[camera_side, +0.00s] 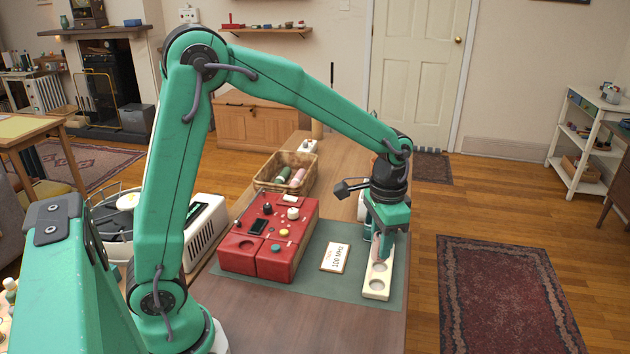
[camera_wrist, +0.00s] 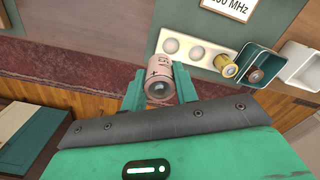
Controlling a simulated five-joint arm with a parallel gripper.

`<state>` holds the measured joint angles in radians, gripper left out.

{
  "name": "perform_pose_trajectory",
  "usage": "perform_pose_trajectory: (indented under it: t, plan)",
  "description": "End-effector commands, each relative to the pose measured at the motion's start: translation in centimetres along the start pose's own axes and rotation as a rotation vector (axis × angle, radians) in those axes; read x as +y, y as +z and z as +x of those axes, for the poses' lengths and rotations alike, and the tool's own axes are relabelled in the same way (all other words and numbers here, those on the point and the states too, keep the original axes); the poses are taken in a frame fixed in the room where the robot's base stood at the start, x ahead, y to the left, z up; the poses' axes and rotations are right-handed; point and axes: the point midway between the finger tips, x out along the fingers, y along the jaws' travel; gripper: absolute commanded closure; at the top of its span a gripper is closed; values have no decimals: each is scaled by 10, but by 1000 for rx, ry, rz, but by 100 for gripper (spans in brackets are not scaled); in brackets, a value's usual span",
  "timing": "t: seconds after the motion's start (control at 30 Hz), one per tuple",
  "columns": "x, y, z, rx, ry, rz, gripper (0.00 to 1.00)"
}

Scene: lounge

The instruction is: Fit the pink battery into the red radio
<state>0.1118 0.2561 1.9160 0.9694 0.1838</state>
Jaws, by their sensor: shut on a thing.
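The pink battery (camera_wrist: 158,72) is between the two green fingers of my gripper (camera_wrist: 160,88) in the wrist view, with one round end facing the camera. In the side view my gripper (camera_side: 384,246) points down over the far part of a cream holder (camera_side: 376,294) with round recesses. The battery is mostly hidden there, and I cannot tell whether it touches the holder. The red radio (camera_side: 292,249) lies on the green mat to the left of my gripper, with knobs, a dark display and a round recess on its top. It is not in the wrist view.
A "100 MHz" card (camera_side: 335,258) lies between radio and holder. A wicker basket (camera_side: 270,187) with cells stands behind the radio. A white radio-like box (camera_side: 205,232) stands left. The wrist view shows a yellow-gold cell (camera_wrist: 226,66) and a teal bin (camera_wrist: 251,54) by the holder.

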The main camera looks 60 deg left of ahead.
Motion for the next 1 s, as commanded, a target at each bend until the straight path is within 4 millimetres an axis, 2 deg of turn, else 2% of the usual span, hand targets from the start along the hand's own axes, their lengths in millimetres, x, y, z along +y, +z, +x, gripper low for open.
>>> perform_pose_trajectory:
  t: [0.2, 0.5, 0.7, 1.0]
  plan:
    - [-48, 32, -6, 2, 0, -149, 96]
    - [-104, 89, -13, 1, 0, -364, 96]
    - [-132, 131, -16, 1, -1, -507, 96]
    - [-159, 197, -18, 1, -1, -721, 96]
